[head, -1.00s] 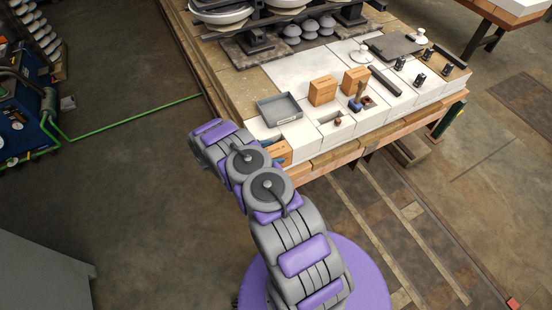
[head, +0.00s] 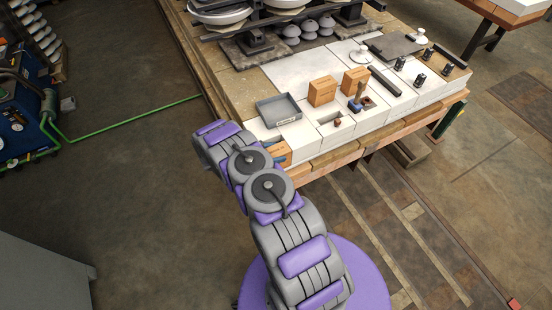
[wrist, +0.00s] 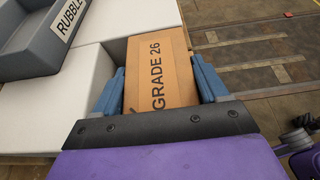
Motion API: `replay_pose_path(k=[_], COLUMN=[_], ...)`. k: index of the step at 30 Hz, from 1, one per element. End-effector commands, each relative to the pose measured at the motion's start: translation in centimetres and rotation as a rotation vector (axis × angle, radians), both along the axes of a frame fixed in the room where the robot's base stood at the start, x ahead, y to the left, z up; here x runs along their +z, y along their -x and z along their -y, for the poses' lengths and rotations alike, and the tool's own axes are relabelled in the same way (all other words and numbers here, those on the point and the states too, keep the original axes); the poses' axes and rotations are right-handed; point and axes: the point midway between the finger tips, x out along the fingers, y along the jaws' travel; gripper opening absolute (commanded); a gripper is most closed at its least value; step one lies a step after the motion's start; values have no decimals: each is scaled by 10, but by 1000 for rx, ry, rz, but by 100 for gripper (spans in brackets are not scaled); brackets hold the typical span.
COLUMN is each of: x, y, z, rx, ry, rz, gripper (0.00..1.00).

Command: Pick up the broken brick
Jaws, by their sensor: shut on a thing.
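My gripper (wrist: 158,72) is shut on an orange brick (wrist: 160,50) marked "GRADE 26" in the wrist view, with one blue finger on each side. The brick sits at the edge of the white blocks, beside their corner. A small dark mark shows low on its left side; I cannot tell whether it is a break, and its lower part is hidden. In the head view this brick (head: 281,151) shows partly behind my arm at the near left corner of the bench, and my gripper is mostly hidden there. Two more orange bricks (head: 322,91) (head: 355,81) stand upright on the white blocks.
A grey tray labelled "RUBBLE" (head: 278,111) lies just beyond the held brick. Dark insulator racks fill the back.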

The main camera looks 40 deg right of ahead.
Motion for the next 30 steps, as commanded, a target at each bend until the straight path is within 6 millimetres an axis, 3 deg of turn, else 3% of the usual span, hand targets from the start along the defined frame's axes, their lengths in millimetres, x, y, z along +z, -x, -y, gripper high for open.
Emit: replay_pose_path(k=[6,20,25,30], x=[0,11,27,47], y=[0,-3,-9,-19], z=[-1,-10,-33,-69], rx=[2,4,6,8], ry=[0,0,0,1], rz=[1,1,1,3], gripper=[23,23,23,23])
